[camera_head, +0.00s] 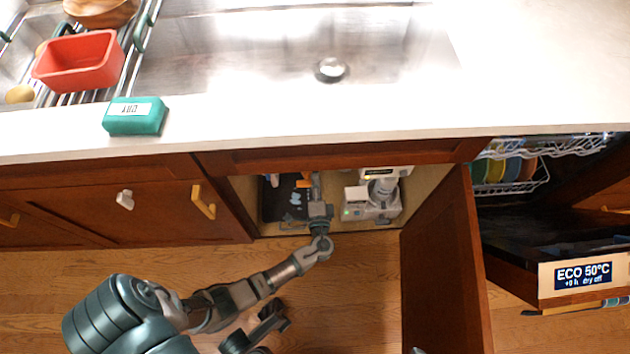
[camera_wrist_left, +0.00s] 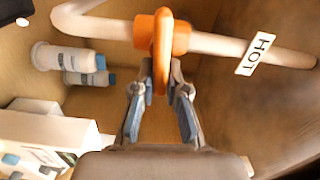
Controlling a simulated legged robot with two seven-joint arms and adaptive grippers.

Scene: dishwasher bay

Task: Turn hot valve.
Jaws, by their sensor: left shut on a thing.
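The hot valve has an orange lever handle (camera_wrist_left: 161,50) on a white pipe (camera_wrist_left: 215,43) that carries a HOT label (camera_wrist_left: 256,54), in the left wrist view. My left gripper (camera_wrist_left: 160,80) is shut on the orange handle, one finger on each side of it. In the head view the left gripper (camera_head: 316,190) reaches into the open cabinet under the sink, beside a bit of orange (camera_head: 303,183). The rest of the valve is hidden there by the counter edge. My right gripper (camera_head: 262,328) seems to be the dark part low in the head view; its jaws are unclear.
The cabinet door (camera_head: 440,265) stands open right of my left arm. A white device (camera_head: 372,205) and a dark panel (camera_head: 283,200) are inside the cabinet. The dishwasher (camera_head: 575,275) is open at the right. White bottles (camera_wrist_left: 58,58) show in the wrist view.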

